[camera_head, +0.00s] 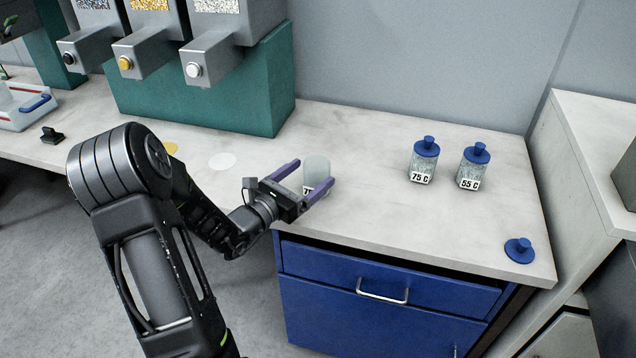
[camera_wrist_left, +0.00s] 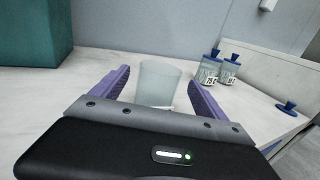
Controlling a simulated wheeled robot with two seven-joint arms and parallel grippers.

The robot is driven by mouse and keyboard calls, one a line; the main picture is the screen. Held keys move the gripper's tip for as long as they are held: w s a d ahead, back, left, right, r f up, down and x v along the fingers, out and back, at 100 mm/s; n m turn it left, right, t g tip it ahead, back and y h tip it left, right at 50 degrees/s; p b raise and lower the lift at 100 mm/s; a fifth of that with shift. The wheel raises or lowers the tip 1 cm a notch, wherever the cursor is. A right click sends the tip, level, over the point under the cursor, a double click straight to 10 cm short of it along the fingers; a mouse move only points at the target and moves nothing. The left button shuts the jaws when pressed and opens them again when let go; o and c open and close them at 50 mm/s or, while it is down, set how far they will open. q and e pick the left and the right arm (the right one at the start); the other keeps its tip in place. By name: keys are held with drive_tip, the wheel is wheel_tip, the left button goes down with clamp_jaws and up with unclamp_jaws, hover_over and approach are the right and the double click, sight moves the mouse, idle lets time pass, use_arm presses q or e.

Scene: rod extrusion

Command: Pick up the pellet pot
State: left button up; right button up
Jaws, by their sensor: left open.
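The pellet pot (camera_head: 316,170) is a pale, translucent, lidless cup with a partly hidden white label, upright on the light countertop. In the left wrist view the pot (camera_wrist_left: 159,84) stands between the two purple fingers, with a gap on each side. My left gripper (camera_head: 310,180) is open, low over the counter, with one finger on each side of the pot. The gripper hides the pot's lower part. In the left wrist view the open fingers of the gripper (camera_wrist_left: 160,92) show too. My right gripper is not in view.
Two blue-lidded jars stand at the back right, labelled 75 C (camera_head: 423,163) and 55 C (camera_head: 471,170). A loose blue lid (camera_head: 519,250) lies near the right front corner. A green dispenser stand (camera_head: 205,100) with grey spouts is at the back left. The counter right of the pot is clear.

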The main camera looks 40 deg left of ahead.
sight(326, 162)
use_arm(q)
drive_tip(key=shift+w, duration=0.85)
drive_tip(key=shift+w+d+f+p, duration=0.1)
drive_tip(key=shift+w+p, duration=0.1)
drive_tip(key=shift+w, duration=1.1)
drive_tip(key=shift+w+d+p, duration=0.1)
drive_tip(key=shift+w+p, duration=0.05)
drive_tip(key=shift+w, duration=1.15)
drive_tip(key=shift+c, duration=0.5)
drive_tip(key=c, duration=1.7)
